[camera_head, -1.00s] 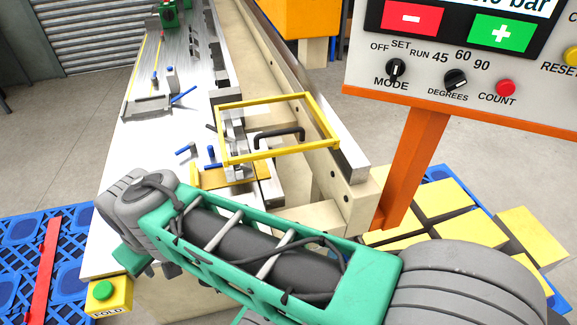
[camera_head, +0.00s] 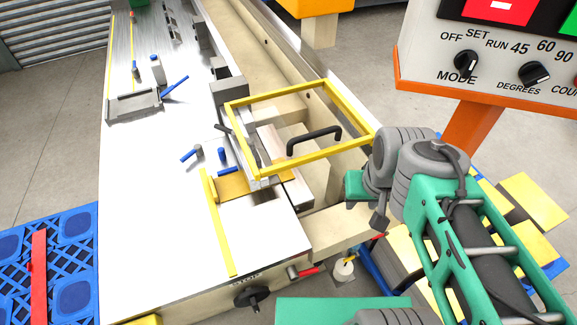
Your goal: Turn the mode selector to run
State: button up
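The mode selector (camera_head: 466,64) is a small black knob on the white control panel (camera_head: 425,42) at the upper right. OFF, SET and RUN are printed in an arc above it. Its pale pointer mark seems to point roughly up, near SET, but it is too small to be sure. A second knob, the degrees knob (camera_head: 535,74), sits to its right. My green and grey arm reaches up from the lower right, its grey joint below the panel and apart from the selector. My gripper cannot be made out in this view.
A yellow guard frame (camera_head: 232,140) with a black handle stands over the machine bed (camera_head: 150,200). An orange post (camera_head: 470,130) carries the panel. Blue pallets (camera_head: 72,250) stand at the left. Yellow blocks (camera_head: 530,200) lie at the right.

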aim_at(465, 61)
jog(key=z, duration=0.05)
jog(key=k, duration=0.45)
jog(key=u, duration=0.85)
jog(key=i, duration=0.5)
jog(key=k, duration=0.5)
jog(key=u, duration=1.75)
jog(key=k, duration=2.7)
jog(key=z, duration=1.85)
jog(key=i, duration=0.5)
jog(key=u, duration=0.1)
